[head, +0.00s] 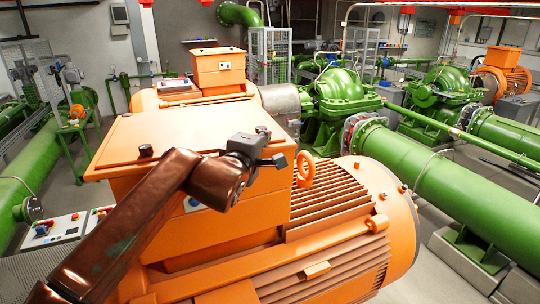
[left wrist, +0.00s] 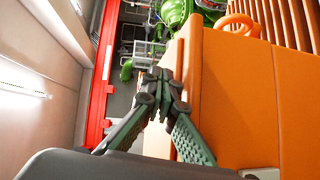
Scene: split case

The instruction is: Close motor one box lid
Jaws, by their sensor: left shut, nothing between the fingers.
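The motor box (head: 235,210) is an orange box on top of the nearest orange motor. Its flat orange lid (head: 170,125) lies across the top and looks down on the box; I cannot tell whether a small gap remains at its edge. My left gripper (head: 272,160) is at the right end of the lid, in front of its right corner, and hides part of the edge there. In the left wrist view, the left gripper (left wrist: 160,88) is shut and empty, close beside an orange panel (left wrist: 235,95). Contact cannot be told. My right gripper is out of view.
A lifting ring (head: 305,170) stands on the ribbed motor housing (head: 335,205), just right of the gripper. A second orange box (head: 218,68) stands behind. Green pumps (head: 340,88) and pipes (head: 425,165) fill the right side. A control panel (head: 68,228) is at left.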

